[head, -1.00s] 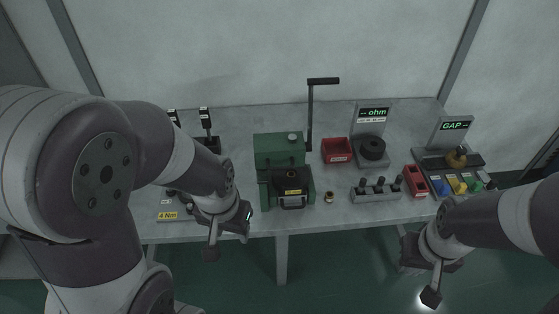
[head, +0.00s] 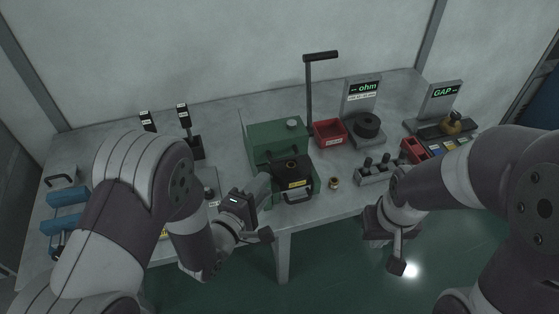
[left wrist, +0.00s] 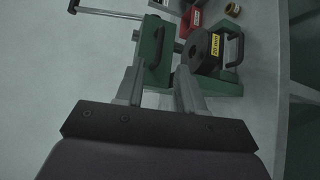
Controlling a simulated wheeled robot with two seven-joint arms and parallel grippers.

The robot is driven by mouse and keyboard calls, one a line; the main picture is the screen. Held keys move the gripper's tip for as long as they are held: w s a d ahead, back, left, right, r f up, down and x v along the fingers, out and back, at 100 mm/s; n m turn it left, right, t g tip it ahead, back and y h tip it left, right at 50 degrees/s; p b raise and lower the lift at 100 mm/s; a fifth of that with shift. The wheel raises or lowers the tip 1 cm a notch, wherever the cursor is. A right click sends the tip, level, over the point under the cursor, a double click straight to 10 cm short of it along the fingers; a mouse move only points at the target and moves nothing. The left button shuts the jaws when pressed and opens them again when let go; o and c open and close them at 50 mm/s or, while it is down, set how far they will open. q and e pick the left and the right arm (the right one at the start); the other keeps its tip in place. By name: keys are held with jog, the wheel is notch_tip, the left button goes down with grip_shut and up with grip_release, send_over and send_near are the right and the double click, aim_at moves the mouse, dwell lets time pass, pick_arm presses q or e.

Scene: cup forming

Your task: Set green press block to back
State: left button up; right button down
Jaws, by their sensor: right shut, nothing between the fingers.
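The green press block (head: 275,135) stands on the table at the middle, a green box with a pale round cap on top. A black die block (head: 293,168) with a yellow label and a handle sits at its front. My left gripper (head: 263,187) is just left of the black die. In the left wrist view, its fingers (left wrist: 158,88) are apart, with the green block (left wrist: 152,58) and its dark handle beyond them. Whether they touch the green block is unclear. My right gripper (head: 397,266) is shut and empty in front of the table's edge.
A tall black lever (head: 308,95) rises behind the press. A red bin (head: 329,133), an ohm meter (head: 362,98), a gap gauge (head: 441,101) and a peg rack (head: 373,174) stand to the right. A small brass ring (head: 334,183) lies near the front. Blue items (head: 68,196) are at left.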

aim_at(283, 161)
pick_arm(q)
jog(key=p+x, duration=0.1)
jog(key=x, duration=0.9)
jog(key=shift+w, duration=0.4)
jog(key=shift+f, duration=0.1)
grip_shut()
jog(key=shift+w, duration=0.1)
